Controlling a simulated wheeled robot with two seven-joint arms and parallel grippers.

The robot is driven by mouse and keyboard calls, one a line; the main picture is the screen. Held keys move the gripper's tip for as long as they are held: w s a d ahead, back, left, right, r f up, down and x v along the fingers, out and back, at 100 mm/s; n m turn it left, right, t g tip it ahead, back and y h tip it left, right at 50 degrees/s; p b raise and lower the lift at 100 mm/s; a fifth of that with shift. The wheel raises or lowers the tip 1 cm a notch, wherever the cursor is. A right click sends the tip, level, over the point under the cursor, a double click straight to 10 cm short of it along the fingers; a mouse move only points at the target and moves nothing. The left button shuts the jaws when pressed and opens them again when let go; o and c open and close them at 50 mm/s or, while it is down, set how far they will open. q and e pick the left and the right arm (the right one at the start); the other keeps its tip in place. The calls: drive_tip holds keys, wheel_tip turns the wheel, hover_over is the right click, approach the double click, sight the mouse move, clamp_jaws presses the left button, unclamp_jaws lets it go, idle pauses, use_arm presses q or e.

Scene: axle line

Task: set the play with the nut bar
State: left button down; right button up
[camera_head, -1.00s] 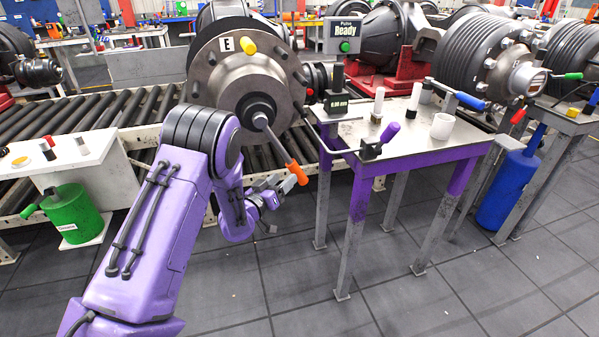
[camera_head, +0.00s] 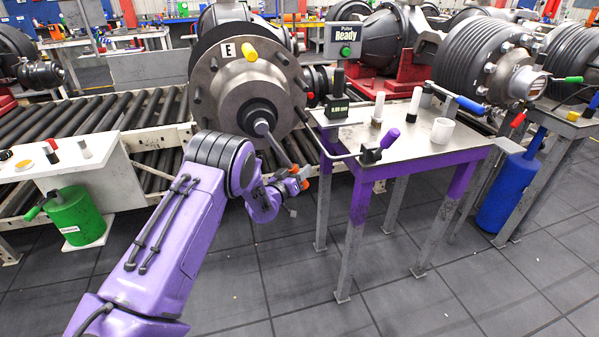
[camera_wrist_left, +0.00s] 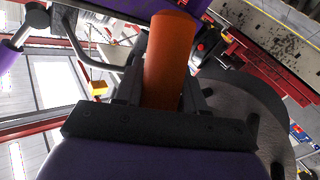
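The nut bar (camera_head: 278,149) is a grey rod with an orange handle (camera_wrist_left: 168,60). It slants down and right from the nut at the centre of the grey hub marked E (camera_head: 228,88). My left gripper (camera_head: 297,180) is at the bar's lower end. In the left wrist view its dark fingers lie flush along both sides of the orange handle, seemingly shut on it. The fingers hide most of the handle in the head view. A green-buttoned sign (camera_head: 345,36) reads "Play Ready". A small gauge display (camera_head: 337,110) stands on the purple-legged table. My right gripper is out of view.
The purple-legged table (camera_head: 420,150) stands close right of the gripper. It carries a purple-handled lever (camera_head: 380,147), a white cup (camera_head: 442,130) and small cylinders. A roller conveyor (camera_head: 90,120) runs behind. A green canister (camera_head: 75,215) stands at left. Floor in front is clear.

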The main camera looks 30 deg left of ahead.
use_arm(q)
drive_tip(key=s+a+f+m+g+p, duration=0.3)
drive_tip(key=s+a+g+p, duration=0.1)
drive_tip(key=s, duration=0.4)
drive_tip(key=shift+a+y+p, duration=0.4)
drive_tip(key=shift+a+p, duration=0.3)
drive_tip(key=shift+a, duration=0.7)
drive_tip(key=shift+f, duration=0.1)
drive_tip(key=c, duration=0.8)
unclamp_jaws()
drive_tip(key=shift+o, duration=0.2)
drive_tip(key=shift+s, duration=0.1)
drive_tip(key=b+v, duration=0.1)
drive_tip(key=v, duration=0.9)
drive_tip(key=shift+s+r, duration=0.15)
drive_tip(key=shift+r, duration=0.15)
